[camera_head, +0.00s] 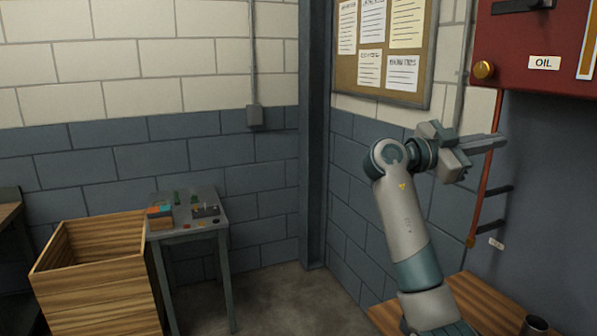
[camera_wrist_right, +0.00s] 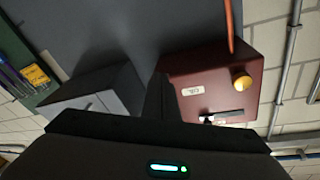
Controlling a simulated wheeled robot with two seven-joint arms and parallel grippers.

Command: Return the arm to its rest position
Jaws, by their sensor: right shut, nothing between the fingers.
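My right arm rises from the lower right of the head view, and its gripper (camera_head: 487,143) is raised and points right, in front of the wall below the red oil cabinet (camera_head: 535,40). The fingers are together with nothing between them. In the right wrist view the dark fingers (camera_wrist_right: 160,97) stick up from the gripper body, with the red cabinet (camera_wrist_right: 205,75) beyond and to the right. My left gripper is not in either view.
A wooden table (camera_head: 480,300) with a dark cup (camera_head: 535,326) stands at the lower right. A red pipe (camera_head: 486,170) runs down the wall beside my gripper. A wooden crate (camera_head: 100,290) and a small grey table (camera_head: 215,232) with small parts stand at the left. The middle floor is clear.

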